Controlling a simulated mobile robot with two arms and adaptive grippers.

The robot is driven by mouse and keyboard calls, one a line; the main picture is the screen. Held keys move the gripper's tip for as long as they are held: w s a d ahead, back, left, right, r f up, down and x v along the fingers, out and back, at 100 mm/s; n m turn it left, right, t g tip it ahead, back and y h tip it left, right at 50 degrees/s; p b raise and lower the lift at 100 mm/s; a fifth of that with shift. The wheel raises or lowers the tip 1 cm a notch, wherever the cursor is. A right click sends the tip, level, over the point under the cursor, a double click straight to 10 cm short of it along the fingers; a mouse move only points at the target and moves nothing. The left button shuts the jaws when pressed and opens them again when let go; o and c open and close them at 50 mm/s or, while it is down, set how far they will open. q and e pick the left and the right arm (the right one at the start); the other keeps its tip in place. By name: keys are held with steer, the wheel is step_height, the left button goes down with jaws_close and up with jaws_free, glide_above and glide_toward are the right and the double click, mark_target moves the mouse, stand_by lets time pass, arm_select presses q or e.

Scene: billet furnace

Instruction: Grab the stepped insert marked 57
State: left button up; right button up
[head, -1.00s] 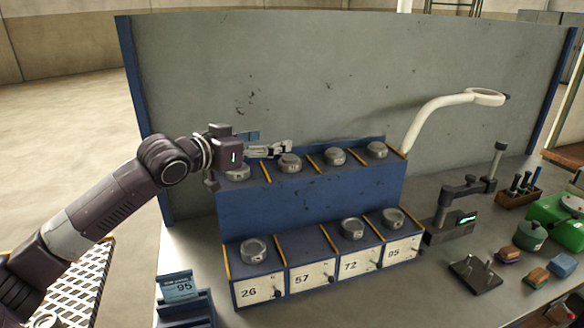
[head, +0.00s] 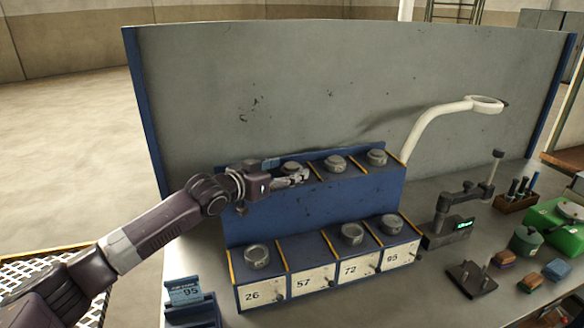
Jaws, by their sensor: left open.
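A blue two-tier rack (head: 300,222) stands on the bench, with white front labels 26, 57 (head: 308,283), 72 and 95. The lower bay above label 57 is empty; grey inserts sit above labels 26 (head: 257,256), 72 (head: 352,234) and 95 (head: 391,224). On the upper tier, grey inserts show in the second (head: 291,167), third (head: 335,163) and fourth (head: 376,157) bays. Marks on the inserts are too small to read. My left gripper (head: 302,177) is open, its fingers at the second upper insert, partly covering it; contact is unclear. It hides the first upper bay. My right gripper is out of view.
A grey panel (head: 330,85) rises behind the rack. A white ring-ended arm (head: 430,120) curves up at its right. A gauge stand (head: 452,226) and several small blocks occupy the right bench.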

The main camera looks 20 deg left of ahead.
arm_select(q)
steer(key=shift+w+d+f, duration=0.1)
steer(key=shift+w+d, duration=0.05)
steer(key=shift+w, duration=0.2)
steer(key=shift+s, duration=0.1)
steer(key=shift+c, duration=1.1)
steer(key=c, duration=1.5)
steer(key=shift+r, duration=0.2)
jaws_close()
steer(key=shift+r, duration=0.1)
